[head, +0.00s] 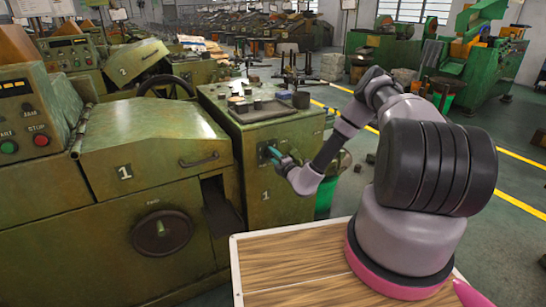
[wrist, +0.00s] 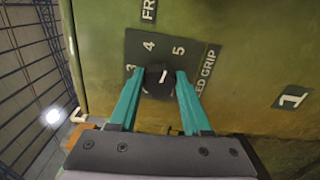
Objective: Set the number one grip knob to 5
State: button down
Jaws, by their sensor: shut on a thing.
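In the wrist view, a round black knob (wrist: 158,82) sits on a dark plate (wrist: 138,48) marked 3, 4 and 5, with lettering ending in "ED GRIP". Its short white pointer line leans up and slightly right, seemingly between 4 and 5. The two teal fingers of my gripper (wrist: 158,88) are closed on either side of the knob. In the head view, my gripper (head: 275,154) reaches the front of the green machine cabinet (head: 285,180) marked 1. The fingers hide most of the knob there.
A green machine (head: 150,145) marked 1 stands left of the cabinet, with a handwheel (head: 161,233) and a start/stop panel (head: 28,136). Small parts lie in a tray (head: 262,108) on top of the cabinet. A wooden-topped surface (head: 300,266) is in front.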

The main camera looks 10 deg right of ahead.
jog(key=shift+s+f+m, duration=0.1)
jog(key=shift+f+m, duration=0.05)
jog(key=shift+m, duration=1.65)
jog(key=shift+c, duration=1.8)
grip_release()
jog(key=v, duration=1)
jog(key=shift+s, duration=0.35)
jog(key=shift+d, duration=0.1)
